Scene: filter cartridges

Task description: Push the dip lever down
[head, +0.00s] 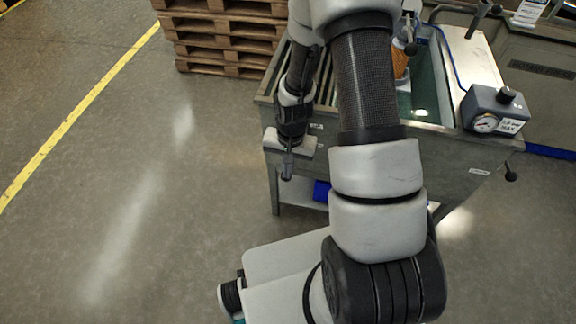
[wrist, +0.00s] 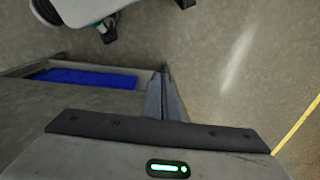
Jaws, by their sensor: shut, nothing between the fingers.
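My gripper (head: 287,177) hangs at the left side of the tank bench (head: 430,150), pointing down, with its fingers together and empty. In the wrist view its closed fingers (wrist: 165,75) stand over the floor beside the bench's lower shelf. I cannot tell which is the dip lever. My gripper is well apart from both. An orange filter cartridge (head: 401,62) is at the tank, partly hidden by my arm.
A grey gauge box (head: 494,112) with a black knob sits on the bench's right side. A blue bin (wrist: 85,77) lies on the lower shelf. Wooden pallets (head: 222,35) are stacked behind. The floor to the left is clear, with a yellow line (head: 75,118).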

